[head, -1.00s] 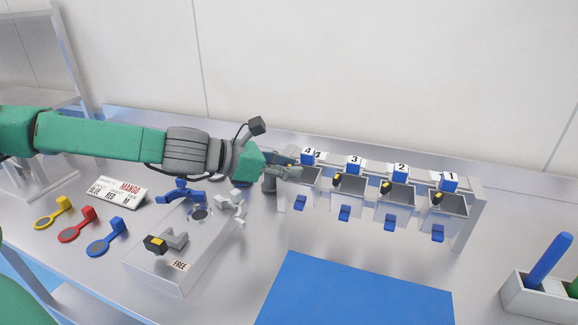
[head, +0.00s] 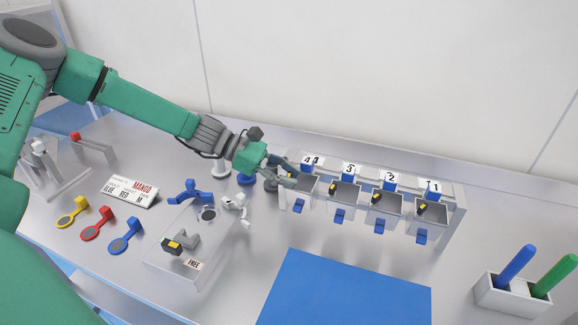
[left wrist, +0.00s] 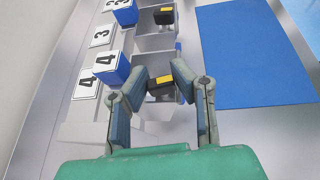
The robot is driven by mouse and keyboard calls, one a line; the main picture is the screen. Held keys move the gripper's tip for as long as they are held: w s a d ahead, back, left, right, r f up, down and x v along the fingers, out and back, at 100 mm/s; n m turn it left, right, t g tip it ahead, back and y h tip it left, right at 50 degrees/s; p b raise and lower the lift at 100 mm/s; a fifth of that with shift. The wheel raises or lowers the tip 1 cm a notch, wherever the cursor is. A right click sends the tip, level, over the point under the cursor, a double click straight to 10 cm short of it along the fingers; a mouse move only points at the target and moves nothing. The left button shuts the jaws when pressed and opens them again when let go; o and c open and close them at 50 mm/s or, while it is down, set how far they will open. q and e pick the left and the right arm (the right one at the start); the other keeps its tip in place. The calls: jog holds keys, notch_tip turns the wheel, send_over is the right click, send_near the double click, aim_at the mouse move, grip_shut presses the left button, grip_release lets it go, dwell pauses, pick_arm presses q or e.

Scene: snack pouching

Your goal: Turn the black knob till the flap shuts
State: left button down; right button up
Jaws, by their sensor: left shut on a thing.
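The black knob (left wrist: 162,90) with a yellow mark belongs to the dispenser labelled 4. It sits between the fingertips of my left gripper (left wrist: 166,82) in the left wrist view, and the gripper is shut on it. In the head view my left gripper (head: 290,178) reaches in from the left to dispenser 4 (head: 306,185) and hides its knob. A blue piece (head: 299,206) shows at the lower front of dispenser 4. I cannot tell how far the flap stands open. My right gripper is not in view.
Dispensers 3 (head: 345,194), 2 (head: 387,204) and 1 (head: 431,213) stand to the right in the same row. A blue mat (head: 345,290) lies in front. A pen holder (head: 512,298) stands right.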

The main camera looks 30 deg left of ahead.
pick_arm(q)
jog(key=shift+m+g, duration=0.9)
jog(key=shift+m+g+h, duration=0.3)
jog(key=shift+m+g, duration=0.3)
jog(key=shift+g, duration=0.1)
dwell(0.3)
dwell(0.8)
jog(key=c, duration=1.3)
grip_release()
jog(key=shift+a, duration=0.1)
jog(key=v, duration=1.2)
jog(key=shift+f, duration=0.1)
